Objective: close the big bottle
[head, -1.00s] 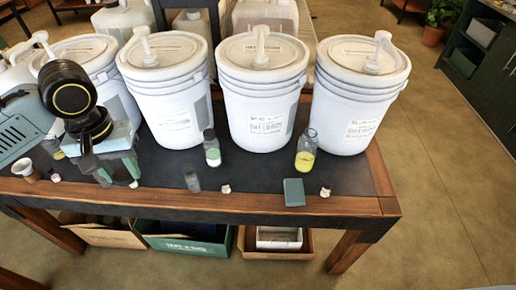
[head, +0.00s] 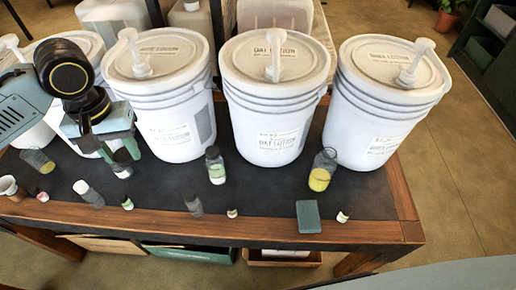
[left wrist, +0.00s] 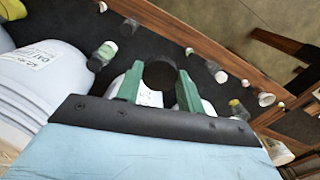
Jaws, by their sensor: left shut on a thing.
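My left gripper (head: 122,160) is over the left part of the table, in front of the white buckets, with its green fingers pointing down. It is shut on a dark round thing (left wrist: 160,74) seen between the fingertips in the left wrist view; I cannot tell whether this is a cap or a bottle end. A larger bottle with a pale green band (head: 215,168) and one with yellow contents (head: 322,172) stand before the buckets. A white-topped bottle (head: 88,193) and a grey bottle (head: 193,205) are nearer the front. Which is the big bottle is unclear. My right gripper is not in view.
White pump buckets, among them the middle one (head: 273,100), line the back of the dark table. A teal block (head: 308,216) and small bottles (head: 232,213) lie near the wooden front edge. Another yellow bottle (head: 38,160) and a cup (head: 8,185) are at left.

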